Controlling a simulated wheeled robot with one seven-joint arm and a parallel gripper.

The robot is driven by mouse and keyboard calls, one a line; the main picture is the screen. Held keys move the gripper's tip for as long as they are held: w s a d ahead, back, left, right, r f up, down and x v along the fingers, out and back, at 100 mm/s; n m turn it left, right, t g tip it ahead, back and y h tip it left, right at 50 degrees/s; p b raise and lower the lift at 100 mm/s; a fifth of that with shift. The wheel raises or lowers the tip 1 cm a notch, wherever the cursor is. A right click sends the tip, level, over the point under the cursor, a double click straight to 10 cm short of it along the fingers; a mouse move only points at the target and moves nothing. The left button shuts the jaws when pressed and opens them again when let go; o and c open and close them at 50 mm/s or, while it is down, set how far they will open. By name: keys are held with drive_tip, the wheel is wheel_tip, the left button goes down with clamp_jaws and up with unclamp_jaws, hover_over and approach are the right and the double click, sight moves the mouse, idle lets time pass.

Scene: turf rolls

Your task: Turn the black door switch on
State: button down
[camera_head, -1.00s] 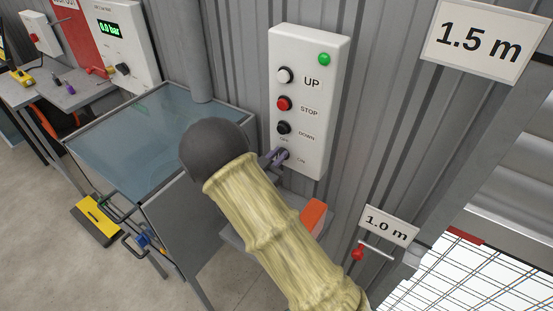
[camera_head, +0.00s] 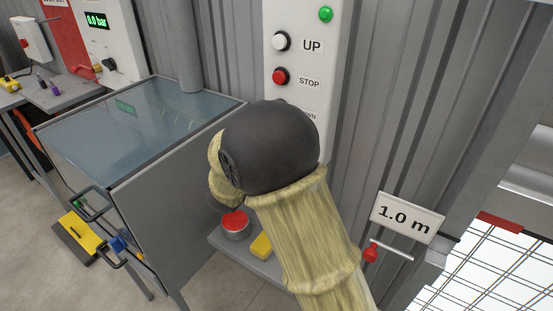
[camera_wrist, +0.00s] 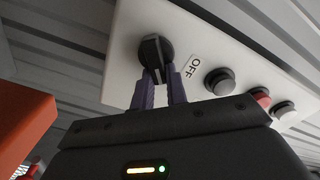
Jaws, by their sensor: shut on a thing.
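The black door switch (camera_wrist: 154,52) is a round knob with a raised ridge on the white control panel, beside an OFF label (camera_wrist: 194,66). My gripper (camera_wrist: 160,76) has its two dark purple fingers closed on the ridge. Which setting the ridge points to I cannot tell for sure. In the head view the panel (camera_head: 303,60) shows a lit green lamp (camera_head: 326,14), a white UP button (camera_head: 282,41) and a red STOP button (camera_head: 280,76). My arm hides the switch, the gripper and the DOWN button there.
A glass-topped cabinet (camera_head: 140,125) stands left of my arm. A grey shelf below the panel holds a red-topped can (camera_head: 235,224) and a yellow block (camera_head: 262,245). A red-knobbed lever (camera_head: 371,253) and a 1.0 m sign (camera_head: 408,217) are on the right.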

drive_tip(key=m+b, duration=0.2)
drive_tip(key=b, duration=0.2)
drive_tip(key=f+m+b, duration=0.1)
drive_tip(key=m+b, duration=0.1)
drive_tip(key=b, duration=0.2)
drive_tip(key=m+b, duration=0.3)
drive_tip(key=b, duration=0.1)
drive_tip(key=shift+s+d+f+b, duration=0.15)
drive_tip(key=shift+f+b, duration=0.15)
drive_tip(key=shift+f, duration=0.05)
drive_tip(key=shift+r+m, duration=0.1)
drive_tip(key=shift+m, duration=0.2)
drive_tip(key=c, duration=1.4)
unclamp_jaws()
drive_tip(key=shift+r, duration=0.1)
drive_tip(key=v, duration=1.7)
drive_tip(key=shift+s, duration=0.2)
drive_tip(key=shift+a, duration=0.25)
